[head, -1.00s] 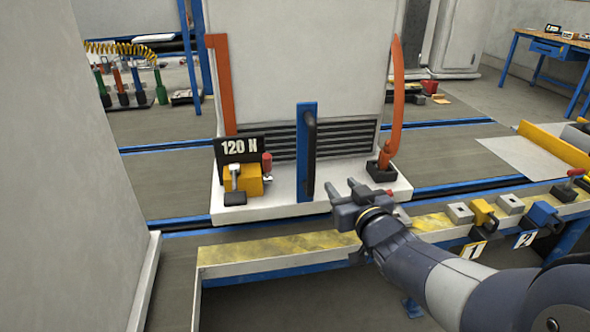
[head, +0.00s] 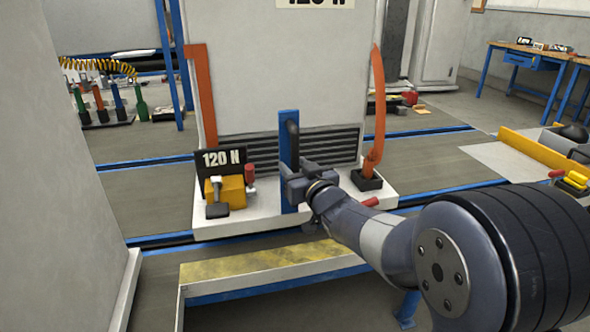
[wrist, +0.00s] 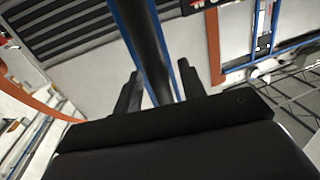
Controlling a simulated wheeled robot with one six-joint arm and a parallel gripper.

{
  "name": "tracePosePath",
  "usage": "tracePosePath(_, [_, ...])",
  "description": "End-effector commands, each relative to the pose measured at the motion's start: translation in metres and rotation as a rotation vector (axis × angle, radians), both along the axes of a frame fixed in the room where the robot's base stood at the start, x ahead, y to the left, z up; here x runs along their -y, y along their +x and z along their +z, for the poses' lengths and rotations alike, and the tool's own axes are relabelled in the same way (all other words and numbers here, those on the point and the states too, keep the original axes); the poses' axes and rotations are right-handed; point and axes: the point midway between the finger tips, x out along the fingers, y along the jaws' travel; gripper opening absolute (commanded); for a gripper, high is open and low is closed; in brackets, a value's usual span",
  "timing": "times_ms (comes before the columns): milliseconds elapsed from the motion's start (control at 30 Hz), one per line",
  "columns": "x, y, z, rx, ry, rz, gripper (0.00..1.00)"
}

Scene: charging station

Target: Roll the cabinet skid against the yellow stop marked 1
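The grey cabinet (head: 330,80) stands on its pale skid (head: 255,220) in the head view. A blue upright (head: 287,165) with a black bar handle (head: 293,140) rises at the skid's front. My gripper (head: 290,186) is at the lower part of this handle. In the wrist view the black handle (wrist: 148,45) runs between my two fingers (wrist: 158,92), with gaps visible beside it, so the gripper looks open around it. The yellow stop marked 1 does not show now; my arm covers that part of the bench.
A 120 N sign (head: 221,160) and yellow clamp (head: 231,190) sit on the skid's left. Orange straps (head: 377,110) flank the cabinet. A yellow-striped ledge (head: 270,260) lies in front. Blue floor rails (head: 440,193) run left to right. A large grey panel (head: 50,180) stands close at left.

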Motion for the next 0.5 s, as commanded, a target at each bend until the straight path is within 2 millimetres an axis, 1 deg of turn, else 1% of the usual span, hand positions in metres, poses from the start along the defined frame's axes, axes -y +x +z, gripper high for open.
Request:
tracePosePath(100, [-0.002, 0.0032, 0.0001, 0.001, 0.0, 0.0, 0.39])
tracePosePath(333, [-0.0021, 0.0035, 0.0004, 0.0, 0.0, 0.0, 0.39])
tracePosePath(500, [-0.002, 0.0034, 0.0002, 0.0, 0.0, 0.0, 0.26])
